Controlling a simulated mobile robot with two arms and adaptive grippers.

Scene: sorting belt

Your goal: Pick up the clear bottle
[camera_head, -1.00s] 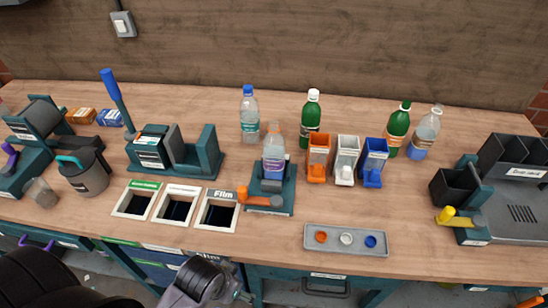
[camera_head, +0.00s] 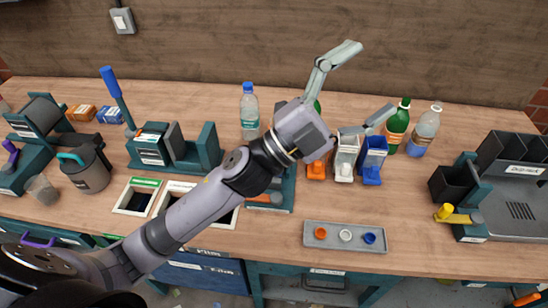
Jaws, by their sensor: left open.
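A clear bottle with a blue cap (camera_head: 249,112) stands upright at the back of the bench, left of my left gripper. Another clear bottle with a white cap and blue lower part (camera_head: 425,131) stands at the back right. My left gripper (camera_head: 376,78) is open and empty, with its two fingers spread wide above the back of the bench. It is apart from both bottles. A third clear bottle, with a purple label, stood in the dark green fixture earlier and is now hidden behind my left arm. My right gripper is out of view.
A green bottle (camera_head: 396,126) stands beside the white-capped clear bottle. Another green bottle is mostly behind my gripper. White (camera_head: 346,157) and blue (camera_head: 372,160) dispensers stand below the fingers. A grey tray (camera_head: 345,248) with three caps lies in front.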

